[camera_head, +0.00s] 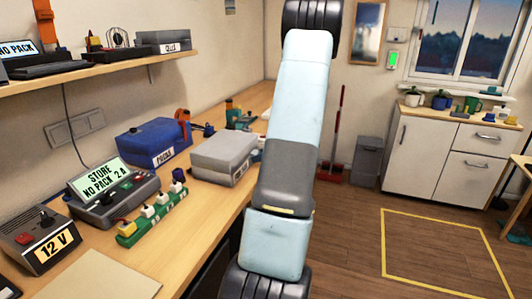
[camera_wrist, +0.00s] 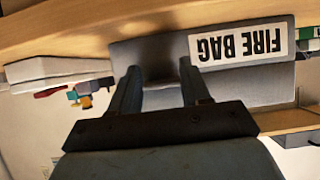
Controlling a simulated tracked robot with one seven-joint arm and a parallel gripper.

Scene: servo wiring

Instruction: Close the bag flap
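The grey fire bag (camera_head: 222,158) lies on the workbench, left of my arm, with a white label on its front. It looks like a low box with a flat top. In the wrist view the bag (camera_wrist: 270,82) appears upside down, and its label reads FIRE BAG. My gripper (camera_wrist: 160,68) is open, with its two fingers apart in front of the bag's grey side. I see nothing between them. I cannot tell whether the fingertips touch the bag. The gripper is hidden in the head view. I cannot make out the flap's edge clearly.
A blue case (camera_head: 150,143) with an orange clamp stands left of the bag. A green power strip (camera_head: 152,217), a store unit (camera_head: 112,195) and a 12 V box (camera_head: 40,240) sit nearer on the bench. A shelf (camera_head: 100,70) hangs above.

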